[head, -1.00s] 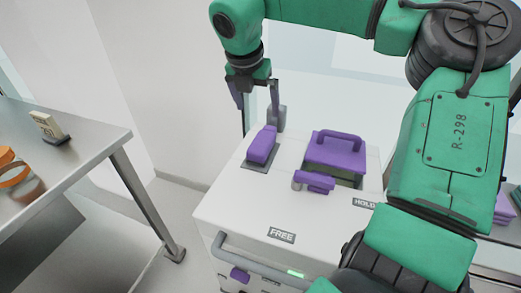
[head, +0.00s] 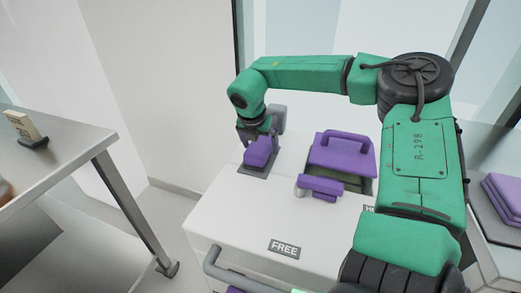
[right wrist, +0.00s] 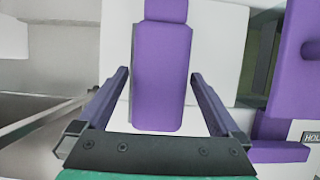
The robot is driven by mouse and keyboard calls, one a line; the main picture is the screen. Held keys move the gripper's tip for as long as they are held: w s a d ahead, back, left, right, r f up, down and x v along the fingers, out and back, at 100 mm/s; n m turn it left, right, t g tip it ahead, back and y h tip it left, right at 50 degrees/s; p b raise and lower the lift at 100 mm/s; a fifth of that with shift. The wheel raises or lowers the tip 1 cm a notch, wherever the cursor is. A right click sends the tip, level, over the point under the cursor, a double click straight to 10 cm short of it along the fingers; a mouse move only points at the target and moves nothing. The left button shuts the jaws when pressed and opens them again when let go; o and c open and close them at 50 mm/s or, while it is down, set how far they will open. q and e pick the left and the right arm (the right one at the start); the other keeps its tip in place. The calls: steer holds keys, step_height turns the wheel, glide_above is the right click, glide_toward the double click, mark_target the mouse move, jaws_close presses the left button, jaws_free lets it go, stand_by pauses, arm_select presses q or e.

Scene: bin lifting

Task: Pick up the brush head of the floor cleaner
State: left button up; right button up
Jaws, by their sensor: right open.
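A purple block (head: 259,153), which may be the brush head, sits on a dark grey plate (head: 259,171) at the back left of the white cart top. My right gripper (head: 257,138) is directly above the block in the head view and partly covers it. In the right wrist view, the long purple block (right wrist: 163,80) lies between the two open fingers, with gaps on both sides. The right gripper is open and holds nothing. The left gripper is not in view.
A grey upright piece (head: 279,117) stands behind the gripper. A steel table (head: 70,155) is at left. The cart's front left top is clear.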

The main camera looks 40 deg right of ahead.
mark_target(260, 142)
steer(key=shift+w+d+f, duration=0.15)
steer(key=shift+d+f, duration=0.15)
steer(key=shift+f, duration=0.3)
steer(key=shift+r, duration=0.1)
steer(key=c, duration=0.4)
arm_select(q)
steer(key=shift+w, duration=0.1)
arm_select(e)
steer(key=c, duration=1)
steer(key=shift+c, duration=0.2)
step_height(260, 142, up, 10)
steer(key=shift+p, duration=0.35)
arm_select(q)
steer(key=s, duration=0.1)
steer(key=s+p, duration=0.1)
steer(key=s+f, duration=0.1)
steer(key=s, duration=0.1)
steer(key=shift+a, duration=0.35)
arm_select(e)
step_height(260, 142, up, 10)
